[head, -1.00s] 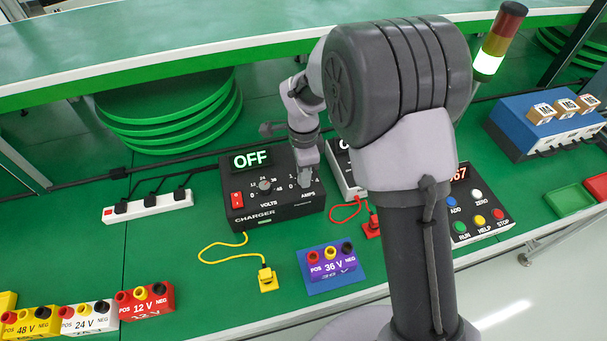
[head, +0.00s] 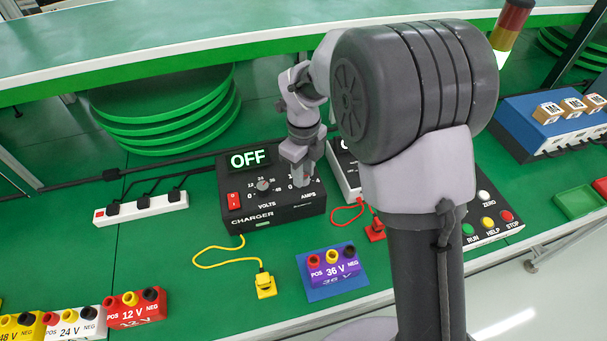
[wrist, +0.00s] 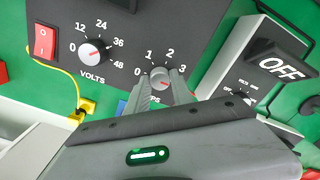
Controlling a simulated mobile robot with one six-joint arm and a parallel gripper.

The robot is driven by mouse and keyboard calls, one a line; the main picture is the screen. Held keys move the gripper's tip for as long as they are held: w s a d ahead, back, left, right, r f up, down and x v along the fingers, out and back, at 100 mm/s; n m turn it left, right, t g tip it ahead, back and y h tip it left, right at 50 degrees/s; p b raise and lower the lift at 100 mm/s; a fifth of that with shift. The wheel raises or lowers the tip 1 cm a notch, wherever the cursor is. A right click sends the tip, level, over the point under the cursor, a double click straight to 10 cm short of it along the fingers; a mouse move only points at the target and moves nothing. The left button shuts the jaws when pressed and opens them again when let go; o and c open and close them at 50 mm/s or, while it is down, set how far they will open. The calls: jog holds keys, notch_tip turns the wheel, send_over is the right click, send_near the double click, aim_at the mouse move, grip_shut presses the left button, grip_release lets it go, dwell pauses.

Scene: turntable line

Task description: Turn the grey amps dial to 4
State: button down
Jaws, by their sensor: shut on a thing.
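The black charger (head: 275,212) stands on the green bench with its display reading OFF. Its grey amps dial (wrist: 160,73) shows in the wrist view between the fingers, under a scale where 0, 1, 2 and 3 are readable. My gripper (wrist: 160,82) is shut on this dial, one finger on each side. A reddish mark shows on the dial, but I cannot tell which number it points to.
The volts dial (wrist: 92,52) and red switch (wrist: 44,42) are left of the amps dial. A second device (wrist: 258,65), also reading OFF, stands close on the right. A yellow plug (head: 265,285) and the 36 V battery (head: 334,264) lie in front.

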jog(key=shift+m+b, duration=0.35)
jog(key=shift+m, duration=0.65)
jog(key=c, duration=1.1)
grip_release()
jog(key=shift+r, duration=0.1)
notch_tip(320, 180, up, 17)
jog(key=p, duration=0.7)
jog(key=shift+r, duration=0.1)
